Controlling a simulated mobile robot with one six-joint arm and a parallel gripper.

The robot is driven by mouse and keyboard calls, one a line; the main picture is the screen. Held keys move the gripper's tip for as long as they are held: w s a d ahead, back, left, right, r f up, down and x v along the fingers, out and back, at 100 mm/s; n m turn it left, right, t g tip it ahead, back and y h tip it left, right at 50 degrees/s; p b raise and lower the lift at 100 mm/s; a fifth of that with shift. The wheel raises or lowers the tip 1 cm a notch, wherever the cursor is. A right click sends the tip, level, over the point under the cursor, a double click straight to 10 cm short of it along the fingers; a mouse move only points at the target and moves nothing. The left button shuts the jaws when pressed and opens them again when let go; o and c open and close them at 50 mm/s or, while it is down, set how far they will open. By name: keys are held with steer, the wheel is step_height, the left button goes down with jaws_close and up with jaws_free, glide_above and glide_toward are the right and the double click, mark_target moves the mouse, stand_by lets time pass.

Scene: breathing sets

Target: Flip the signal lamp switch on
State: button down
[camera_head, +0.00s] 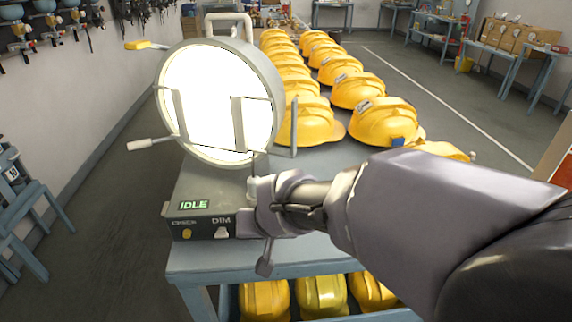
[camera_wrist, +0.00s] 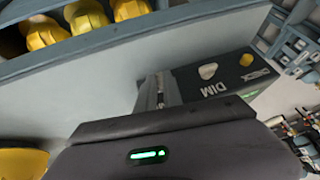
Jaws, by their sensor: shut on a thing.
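The signal lamp (camera_head: 205,75) stands on the table, its round face glowing bright white. Its grey base (camera_head: 205,185) has a display (camera_head: 193,205) reading IDLE. On the base's front are a yellow button (camera_head: 187,234) and a pale DIM control (camera_head: 222,233), which also shows in the wrist view (camera_wrist: 208,71). My gripper (camera_head: 246,222) is at the right end of the base's front, just right of the DIM control. In the wrist view its fingers (camera_wrist: 158,92) are close together against the base. They are shut on what seems to be the lamp switch, which they hide.
Rows of yellow helmets (camera_head: 357,90) fill the blue-grey table (camera_head: 190,260) behind and right of the lamp. More helmets (camera_head: 320,296) lie on the shelf below. The floor (camera_head: 105,200) to the left is clear.

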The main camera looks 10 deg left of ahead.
steer(key=c, duration=1.5)
jaws_free()
steer(key=p+v, duration=0.6)
steer(key=v, duration=1.1)
steer(key=shift+s+d+r+p, duration=0.1)
steer(key=shift+s+p, duration=0.05)
steer(key=shift+p, duration=0.25)
